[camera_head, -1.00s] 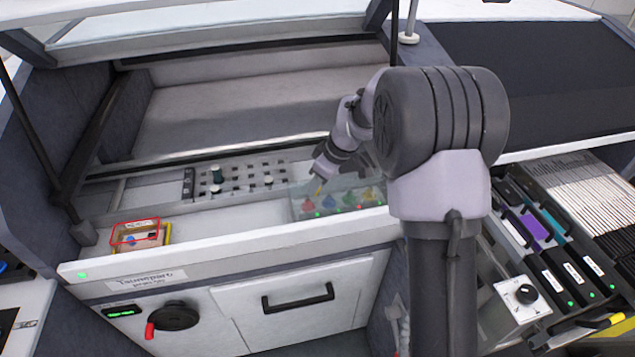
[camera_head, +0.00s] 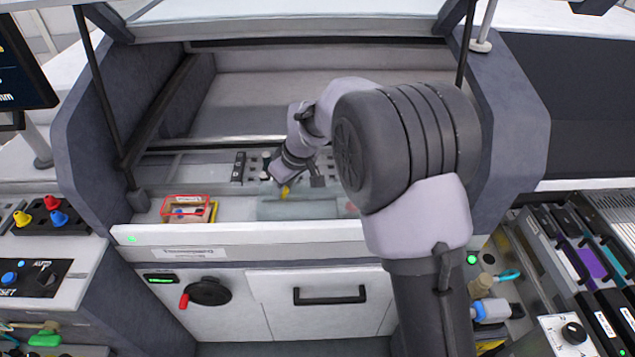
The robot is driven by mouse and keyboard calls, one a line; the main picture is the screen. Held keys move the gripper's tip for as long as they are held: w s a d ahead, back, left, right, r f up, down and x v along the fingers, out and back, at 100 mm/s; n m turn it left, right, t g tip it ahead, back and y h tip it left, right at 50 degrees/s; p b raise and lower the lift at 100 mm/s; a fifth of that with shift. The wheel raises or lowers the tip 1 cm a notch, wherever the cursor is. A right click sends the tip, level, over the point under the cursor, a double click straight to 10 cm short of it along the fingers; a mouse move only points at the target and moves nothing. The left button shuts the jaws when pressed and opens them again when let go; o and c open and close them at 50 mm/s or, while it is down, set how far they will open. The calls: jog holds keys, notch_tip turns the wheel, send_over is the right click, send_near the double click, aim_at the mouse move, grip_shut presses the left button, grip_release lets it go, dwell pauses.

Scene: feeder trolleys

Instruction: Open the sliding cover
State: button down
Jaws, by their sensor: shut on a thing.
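The sliding cover (camera_head: 300,210) is a greyish, see-through panel in the work bay's front ledge. My gripper (camera_head: 284,190) is at the cover's back edge, left of its middle, with yellow showing at its tip. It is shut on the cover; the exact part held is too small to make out. A small red piece (camera_head: 350,207) shows just right of the cover, beside my arm. My arm hides the right end of the recess and whatever is there.
A red-rimmed box (camera_head: 187,206) stands left of the cover on the ledge. A slotted plate (camera_head: 240,168) with pegs lies behind it. My large arm joint blocks the right of the bay. The ledge between box and cover is clear.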

jog(key=a+p, duration=0.1)
jog(key=a, duration=0.5)
jog(key=shift+a, duration=0.1)
jog(key=c, duration=1.1)
grip_release()
jog(key=p+v, duration=0.4)
jog(key=v, duration=1.3)
jog(key=shift+r, duration=0.2)
jog(key=shift+s, duration=0.1)
